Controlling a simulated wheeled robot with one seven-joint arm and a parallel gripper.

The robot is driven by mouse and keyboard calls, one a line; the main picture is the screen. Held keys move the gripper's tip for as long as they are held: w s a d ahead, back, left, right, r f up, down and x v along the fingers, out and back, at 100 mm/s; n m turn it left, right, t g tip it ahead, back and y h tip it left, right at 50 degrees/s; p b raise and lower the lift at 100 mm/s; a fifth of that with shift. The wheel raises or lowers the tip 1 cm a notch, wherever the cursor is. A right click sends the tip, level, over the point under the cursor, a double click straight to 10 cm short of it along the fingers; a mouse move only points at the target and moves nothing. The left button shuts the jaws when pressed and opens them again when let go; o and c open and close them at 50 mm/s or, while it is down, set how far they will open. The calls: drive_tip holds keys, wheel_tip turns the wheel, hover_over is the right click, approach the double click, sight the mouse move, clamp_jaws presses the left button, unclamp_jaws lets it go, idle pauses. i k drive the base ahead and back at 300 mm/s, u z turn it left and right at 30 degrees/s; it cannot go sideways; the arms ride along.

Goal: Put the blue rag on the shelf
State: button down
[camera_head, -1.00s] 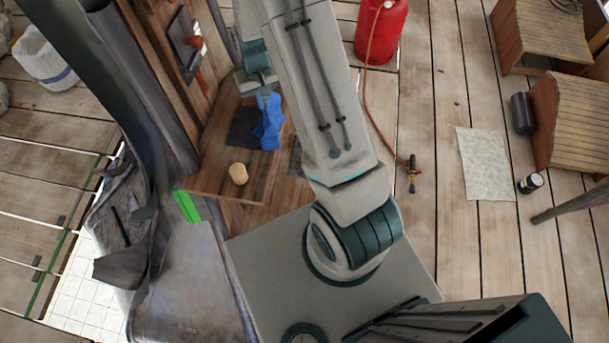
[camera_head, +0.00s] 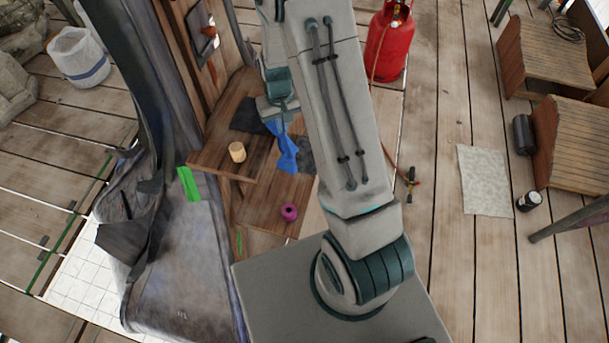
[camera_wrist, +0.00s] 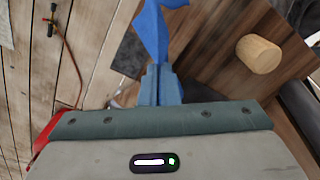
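The blue rag (camera_head: 286,152) hangs from my gripper (camera_head: 281,116). In the wrist view the rag (camera_wrist: 153,32) shows beyond the narrow, closed fingers (camera_wrist: 160,85), which pinch it. The wooden shelf (camera_head: 209,160) has an upper board and a lower board (camera_head: 268,194). In the head view the rag overlaps the right side of the upper board, by its front edge. I cannot tell whether the rag touches the wood. My arm hides part of the shelf's right side.
A light wooden cylinder (camera_head: 237,152) stands on the upper board, left of the rag. A dark flat patch (camera_head: 248,116) lies behind. A magenta round object (camera_head: 289,212) is on the lower board. A red gas cylinder (camera_head: 389,45) stands at the back right.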

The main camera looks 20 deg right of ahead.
sight(261, 204)
drive_tip(key=z, duration=1.05)
drive_tip(key=i, duration=0.55)
drive_tip(key=u, duration=1.05)
